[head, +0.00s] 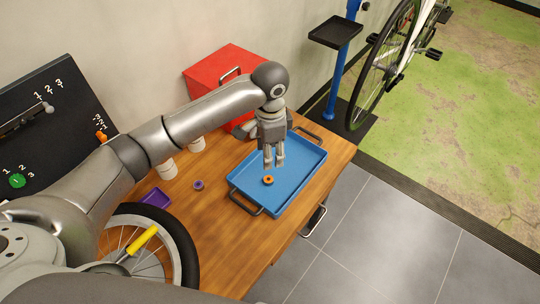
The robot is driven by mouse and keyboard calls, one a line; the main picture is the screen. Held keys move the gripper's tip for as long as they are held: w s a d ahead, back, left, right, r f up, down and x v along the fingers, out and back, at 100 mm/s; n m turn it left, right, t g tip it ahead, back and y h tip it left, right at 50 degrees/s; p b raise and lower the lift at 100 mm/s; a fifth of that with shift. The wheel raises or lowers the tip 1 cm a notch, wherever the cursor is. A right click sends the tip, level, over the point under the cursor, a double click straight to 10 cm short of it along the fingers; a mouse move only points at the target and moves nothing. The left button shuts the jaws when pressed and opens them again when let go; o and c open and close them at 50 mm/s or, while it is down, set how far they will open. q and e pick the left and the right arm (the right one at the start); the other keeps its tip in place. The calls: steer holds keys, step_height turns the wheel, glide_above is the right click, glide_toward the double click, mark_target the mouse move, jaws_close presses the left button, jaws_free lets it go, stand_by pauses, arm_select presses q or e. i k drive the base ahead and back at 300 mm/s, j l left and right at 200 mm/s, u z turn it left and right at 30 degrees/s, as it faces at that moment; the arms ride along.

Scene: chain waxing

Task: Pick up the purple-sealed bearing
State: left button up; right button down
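The purple-sealed bearing (198,185) is a small ring lying on the wooden table, left of the blue tray. My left gripper (273,166) points down over the blue tray (299,182), to the right of the purple-sealed bearing and well apart from it. Its two fingers show a small gap with nothing between them. An orange bearing (268,180) lies in the tray just below the fingertips. My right gripper is not in view.
A small purple tray (156,198) lies left of the purple-sealed bearing, near a wheel (186,250) and a yellow-handled tool (143,240). White cups (167,169) stand behind. A red toolbox (222,65) is at the back. Table between bearing and blue tray is clear.

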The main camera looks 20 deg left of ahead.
mark_target(198, 184)
steer(key=k+l, duration=0.2)
steer(key=k, duration=0.3)
steer(key=k+l, duration=0.2)
steer(key=k, duration=0.25)
steer(key=k+l, duration=0.15)
steer(key=k, duration=0.35)
